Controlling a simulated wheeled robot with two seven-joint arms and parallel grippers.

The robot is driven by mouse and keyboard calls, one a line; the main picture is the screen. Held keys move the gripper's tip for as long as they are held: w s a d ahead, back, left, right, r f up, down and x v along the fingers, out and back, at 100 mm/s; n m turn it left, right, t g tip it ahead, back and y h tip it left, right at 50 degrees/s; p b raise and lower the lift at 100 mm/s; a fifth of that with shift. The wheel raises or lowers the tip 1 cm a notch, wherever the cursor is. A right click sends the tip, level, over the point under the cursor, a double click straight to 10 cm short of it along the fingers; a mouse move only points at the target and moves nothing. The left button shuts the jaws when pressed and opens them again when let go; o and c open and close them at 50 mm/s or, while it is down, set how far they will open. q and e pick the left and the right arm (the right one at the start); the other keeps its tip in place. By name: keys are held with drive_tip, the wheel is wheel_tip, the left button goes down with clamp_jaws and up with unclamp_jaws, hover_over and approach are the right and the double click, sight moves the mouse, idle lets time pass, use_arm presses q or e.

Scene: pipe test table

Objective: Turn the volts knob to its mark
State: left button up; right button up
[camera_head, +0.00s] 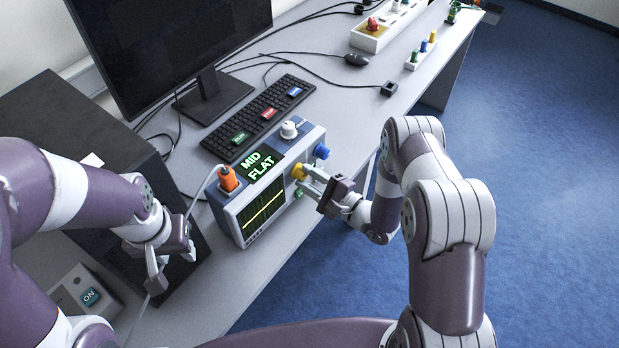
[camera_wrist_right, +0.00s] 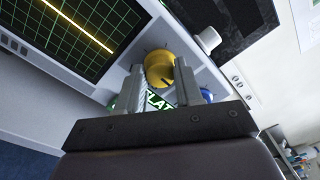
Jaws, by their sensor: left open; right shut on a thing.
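The oscilloscope-like instrument (camera_head: 228,212) stands on the table, with a flat yellow trace on its lit screen. A green display on top reads "MID FLAT". A yellow knob (camera_head: 298,172) is on its front panel, with a blue knob (camera_head: 321,151) beside it. I cannot read which one is labelled volts. My right gripper (camera_head: 308,180) is shut on the yellow knob; in the right wrist view the yellow knob (camera_wrist_right: 159,68) sits between the fingertips. A mark near it is hard to make out. My left gripper (camera_head: 163,270) is open and empty, left of the instrument.
An orange plug (camera_head: 228,179) with a cable and a white knob (camera_head: 289,130) stand on the instrument's top. A keyboard (camera_head: 258,118) and monitor lie behind. A dark box (camera_head: 95,150) and a switch box (camera_head: 88,296) are at left. Floor is open at right.

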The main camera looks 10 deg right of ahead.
drive_tip(key=o, duration=1)
drive_tip(key=shift+o, duration=0.2)
drive_tip(key=shift+d, duration=0.1)
drive_tip(key=b+v, duration=0.1)
drive_tip(key=v, duration=1.1)
drive_tip(key=shift+s+d, duration=0.15)
drive_tip(key=shift+s, duration=0.1)
